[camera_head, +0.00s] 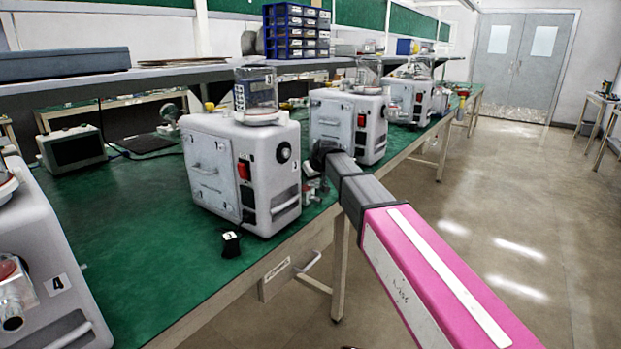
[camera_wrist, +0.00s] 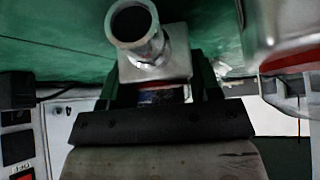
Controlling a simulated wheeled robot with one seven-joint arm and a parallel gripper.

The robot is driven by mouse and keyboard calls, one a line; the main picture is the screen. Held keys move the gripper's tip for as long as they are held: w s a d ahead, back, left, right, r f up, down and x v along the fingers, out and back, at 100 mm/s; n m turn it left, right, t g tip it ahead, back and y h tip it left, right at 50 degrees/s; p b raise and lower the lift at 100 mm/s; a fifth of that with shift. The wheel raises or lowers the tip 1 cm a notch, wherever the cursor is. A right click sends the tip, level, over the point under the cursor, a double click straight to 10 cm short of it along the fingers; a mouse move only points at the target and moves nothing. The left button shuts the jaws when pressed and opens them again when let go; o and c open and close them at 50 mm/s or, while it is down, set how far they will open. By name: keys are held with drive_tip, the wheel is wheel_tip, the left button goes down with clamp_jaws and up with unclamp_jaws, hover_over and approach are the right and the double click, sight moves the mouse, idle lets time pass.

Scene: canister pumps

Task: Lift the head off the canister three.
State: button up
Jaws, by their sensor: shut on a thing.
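Canister three (camera_head: 240,165) is a pale grey, boxy unit with a clear jar (camera_head: 255,92) on top and a red switch. It stands on the green bench. Its head (camera_head: 311,190) shows only in part beside its right side, behind my arm. In the wrist view the head (camera_wrist: 155,65) is a pale block with a round metal pipe end. My gripper (camera_wrist: 157,92) is shut on this block, with one dark finger on each side.
Canister four (camera_head: 45,270) stands at the near left. Another canister (camera_head: 347,125) stands close behind canister three, with a further one (camera_head: 408,97) beyond. A small black block (camera_head: 231,244) lies near the front edge of the bench (camera_head: 130,265).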

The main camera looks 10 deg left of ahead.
drive_tip(key=o, duration=1.5)
drive_tip(key=shift+r, duration=0.15)
drive_tip(key=shift+r, duration=4.85)
drive_tip(key=shift+s, duration=0.1)
